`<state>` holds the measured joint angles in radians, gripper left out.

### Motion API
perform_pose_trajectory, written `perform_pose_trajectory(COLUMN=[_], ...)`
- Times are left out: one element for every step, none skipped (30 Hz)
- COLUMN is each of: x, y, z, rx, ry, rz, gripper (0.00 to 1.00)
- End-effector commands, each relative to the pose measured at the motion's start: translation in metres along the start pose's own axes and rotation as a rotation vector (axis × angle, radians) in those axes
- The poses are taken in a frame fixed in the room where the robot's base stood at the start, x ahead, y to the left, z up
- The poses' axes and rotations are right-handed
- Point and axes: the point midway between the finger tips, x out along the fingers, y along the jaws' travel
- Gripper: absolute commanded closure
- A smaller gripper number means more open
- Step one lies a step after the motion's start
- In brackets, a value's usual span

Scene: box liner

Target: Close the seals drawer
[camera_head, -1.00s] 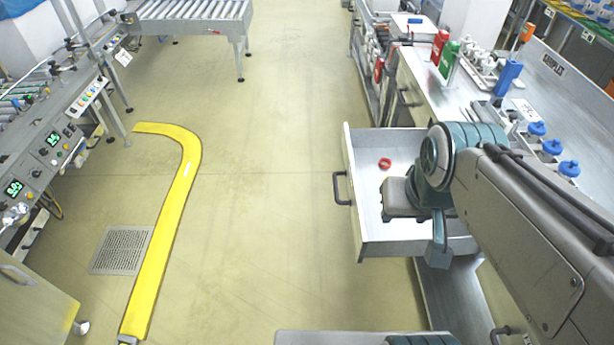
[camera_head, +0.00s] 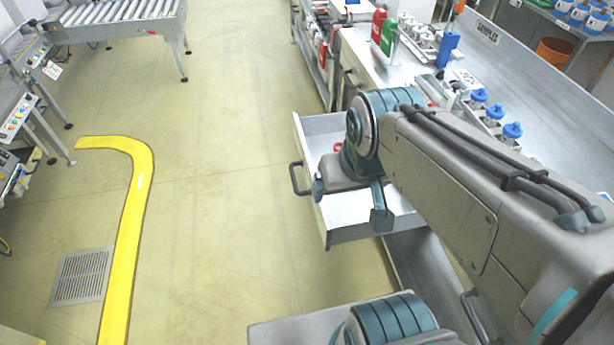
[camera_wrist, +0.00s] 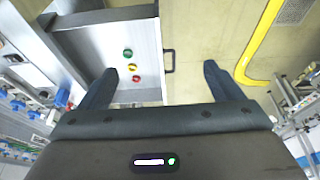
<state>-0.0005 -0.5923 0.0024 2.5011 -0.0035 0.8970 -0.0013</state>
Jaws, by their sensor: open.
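The open drawer (camera_head: 350,232) sticks out from the workbench in the head view, its dark bar handle (camera_head: 297,179) on the left face. The wrist view shows the drawer (camera_wrist: 100,36) with a green ring (camera_wrist: 127,53), a yellow ring (camera_wrist: 132,68) and a red ring (camera_wrist: 135,79) inside, and its handle (camera_wrist: 170,62). In the head view my wrist hangs over the drawer and hides part of its inside; the red ring (camera_head: 337,147) is partly covered. My gripper (camera_wrist: 159,70) is open and empty. In the wrist view the handle shows between its fingers; contact is not visible.
Red and green bottles (camera_head: 388,38) and blue-capped containers (camera_head: 496,111) stand on the bench (camera_head: 540,125). A roller conveyor (camera_head: 120,14) stands at the back left. Yellow floor marking (camera_head: 130,220) runs along the left. The floor left of the drawer is clear.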

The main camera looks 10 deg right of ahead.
Motion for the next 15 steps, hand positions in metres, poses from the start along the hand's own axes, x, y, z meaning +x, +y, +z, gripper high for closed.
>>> perform_pose_trajectory(x=[0.001,0.003,0.007,0.011,0.016,0.024,0.03,0.038,0.049,0.057,0.066,0.076,0.084,0.092,0.103], y=[0.0,-0.001,-0.001,-0.002,-0.003,-0.005,-0.006,-0.008,-0.011,-0.013,-0.015,-0.019,-0.021,-0.024,-0.028], z=[0.0,0.0,-0.001,-0.001,-0.001,-0.002,-0.003,-0.004,-0.006,-0.008,-0.009,-0.012,-0.014,-0.016,-0.019], rx=[-0.005,-0.013,-0.03,-0.049,-0.074,-0.115,-0.154,-0.195,-0.258,-0.306,-0.356,-0.423,-0.473,-0.521,-0.587], ry=[-0.003,-0.008,-0.018,-0.031,-0.048,-0.074,-0.096,-0.123,-0.16,-0.19,-0.219,-0.257,-0.287,-0.313,-0.35], rz=[0.001,0.003,0.008,0.014,0.022,0.034,0.045,0.056,0.074,0.087,0.099,0.116,0.129,0.141,0.156], gripper=[0.29,0.38,0.49,0.57,0.65,0.76,0.85,0.93,1.0,1.0,1.0,1.0,1.0,1.0,1.0])
